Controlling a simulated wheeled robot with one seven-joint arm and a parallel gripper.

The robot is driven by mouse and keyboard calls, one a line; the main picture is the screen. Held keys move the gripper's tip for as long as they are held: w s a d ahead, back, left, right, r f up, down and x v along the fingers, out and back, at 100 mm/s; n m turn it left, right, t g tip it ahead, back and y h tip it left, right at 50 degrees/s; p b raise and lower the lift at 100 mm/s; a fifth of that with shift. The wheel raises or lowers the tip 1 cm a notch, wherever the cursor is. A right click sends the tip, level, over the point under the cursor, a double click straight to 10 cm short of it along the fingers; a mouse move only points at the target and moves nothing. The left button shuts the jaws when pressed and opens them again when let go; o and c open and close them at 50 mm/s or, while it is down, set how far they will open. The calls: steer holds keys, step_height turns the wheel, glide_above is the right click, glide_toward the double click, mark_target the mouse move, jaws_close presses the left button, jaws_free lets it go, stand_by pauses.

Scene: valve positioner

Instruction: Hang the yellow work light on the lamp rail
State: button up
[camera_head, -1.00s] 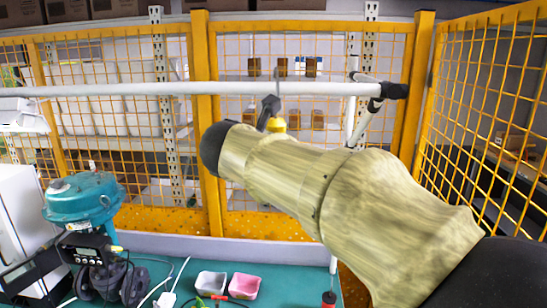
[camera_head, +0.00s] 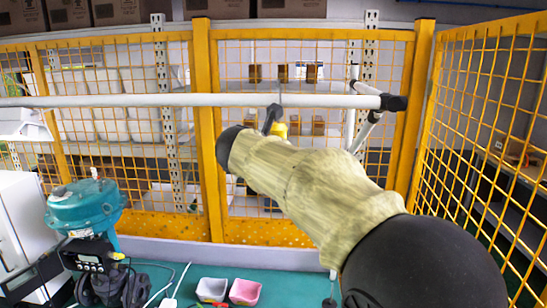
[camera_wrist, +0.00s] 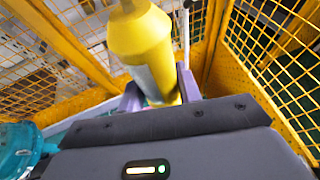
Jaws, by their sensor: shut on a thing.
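The yellow work light (camera_head: 281,131) is just below the white lamp rail (camera_head: 190,100) in the head view, mostly hidden behind my arm. A thin hook-like piece shows at the rail above it; whether it rests on the rail I cannot tell. In the wrist view the light (camera_wrist: 143,40) fills the top centre, with its yellow body between the two purple fingers. My gripper (camera_wrist: 160,92) is shut on it. In the head view my arm hides most of the gripper.
A dark end joint (camera_head: 393,102) and bracket end the rail at right. Yellow mesh fencing (camera_head: 203,150) stands behind and to the right. A teal valve device (camera_head: 86,205), a grey bin (camera_head: 211,290) and a pink bin (camera_head: 245,292) are on the green bench below.

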steer(key=shift+w+d, duration=0.1)
steer(key=shift+w, duration=0.2)
steer(key=shift+w+d+f, duration=0.1)
steer(key=shift+w+f, duration=0.1)
steer(key=shift+s+f+b, duration=0.1)
steer(key=shift+f+b, duration=0.45)
steer(key=shift+f, duration=0.35)
steer(key=o, duration=1.2)
steer(key=shift+a, duration=0.2)
